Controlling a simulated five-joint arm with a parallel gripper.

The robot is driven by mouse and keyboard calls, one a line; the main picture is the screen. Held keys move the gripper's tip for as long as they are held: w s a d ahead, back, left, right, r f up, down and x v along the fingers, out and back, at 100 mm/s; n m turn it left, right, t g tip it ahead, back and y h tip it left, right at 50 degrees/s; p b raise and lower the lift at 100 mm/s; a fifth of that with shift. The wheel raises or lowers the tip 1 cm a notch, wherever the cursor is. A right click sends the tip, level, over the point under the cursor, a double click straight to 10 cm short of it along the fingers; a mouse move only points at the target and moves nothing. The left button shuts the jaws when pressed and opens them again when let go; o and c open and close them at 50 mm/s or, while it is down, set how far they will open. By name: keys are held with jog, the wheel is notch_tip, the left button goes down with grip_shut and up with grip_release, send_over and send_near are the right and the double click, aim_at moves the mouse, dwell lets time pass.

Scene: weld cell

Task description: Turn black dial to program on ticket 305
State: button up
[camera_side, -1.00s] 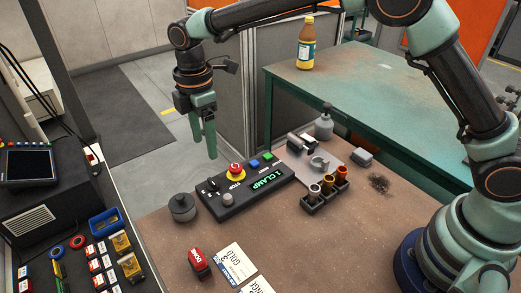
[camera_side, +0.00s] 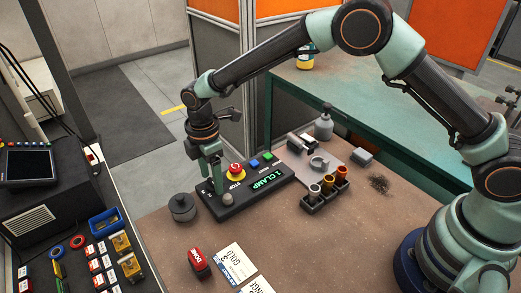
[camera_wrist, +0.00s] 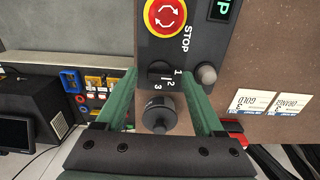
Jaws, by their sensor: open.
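The black dial (camera_wrist: 160,72) sits on the black control box (camera_side: 261,187), beside the marks 1, 2 and 3. Its pointer direction is hard to tell. The box's green display (camera_side: 268,180) reads "1:CLAMP". My gripper (camera_side: 214,190) points down over the left end of the box. In the wrist view its green fingers (camera_wrist: 160,84) are open, one on each side of the dial, with gaps visible. In the side view the fingers hide the dial.
A red stop button (camera_side: 236,169), blue and green buttons, and a grey dome (camera_wrist: 206,74) are on the box. A dark round pot (camera_side: 182,207) stands just left of it. A red block (camera_side: 199,262) and a cup rack (camera_side: 325,197) stand on the brown bench (camera_side: 290,240).

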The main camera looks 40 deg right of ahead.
grip_shut()
jog(key=shift+m, duration=0.4)
jog(key=m, duration=0.4)
jog(key=shift+r, duration=0.1)
jog(key=m, duration=0.8)
jog(key=shift+m, duration=0.4)
jog(key=m, duration=0.4)
jog(key=shift+m, duration=0.3)
